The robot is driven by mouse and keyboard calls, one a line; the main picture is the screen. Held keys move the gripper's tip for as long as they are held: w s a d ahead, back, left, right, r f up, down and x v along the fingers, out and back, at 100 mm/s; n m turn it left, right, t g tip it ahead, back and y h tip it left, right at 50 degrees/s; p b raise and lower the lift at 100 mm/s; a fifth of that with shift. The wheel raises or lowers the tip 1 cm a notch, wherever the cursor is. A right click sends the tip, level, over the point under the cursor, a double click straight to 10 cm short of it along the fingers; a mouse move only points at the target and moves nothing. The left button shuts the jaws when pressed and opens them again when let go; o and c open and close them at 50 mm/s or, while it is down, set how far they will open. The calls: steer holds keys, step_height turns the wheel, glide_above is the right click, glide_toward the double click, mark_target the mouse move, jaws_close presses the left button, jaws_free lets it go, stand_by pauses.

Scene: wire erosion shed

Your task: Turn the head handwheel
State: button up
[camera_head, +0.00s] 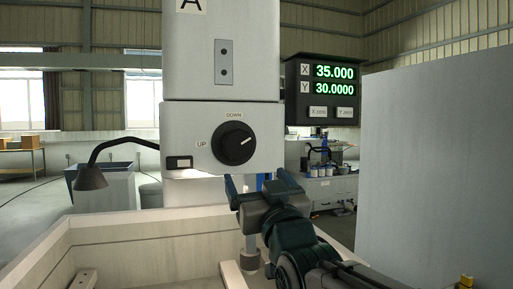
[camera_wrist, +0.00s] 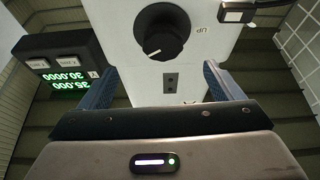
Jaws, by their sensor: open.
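The head handwheel (camera_head: 233,143) is a round black knob on the front of the grey machine head (camera_head: 190,125). Its white pointer mark is at the upper right in the head view, with "DOWN" printed above and "UP" to the left. My gripper (camera_head: 258,183) is below and slightly right of the handwheel, its jaws spread and empty. In the wrist view the scene is inverted; the handwheel (camera_wrist: 162,30) shows at the top, ahead of and between the two blue fingers of my gripper (camera_wrist: 160,70). The fingers appear apart from it.
A small switch plate (camera_head: 179,163) is left of the handwheel. A pale tank (camera_head: 130,235) lies below, and a grey panel (camera_head: 435,160) fills the right.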

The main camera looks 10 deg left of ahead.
mark_target(239, 147)
steer(key=p+x, duration=0.1)
steer(key=x, duration=0.3)
steer(key=p+x, duration=0.2)
steer(key=x, duration=0.3)
steer(key=r+p+x, duration=0.1)
steer(key=p+x, duration=0.1)
steer(key=x, duration=0.3)
steer(key=shift+s+a, duration=0.2)
steer(key=shift+s, duration=0.15)
steer(key=c, duration=1)
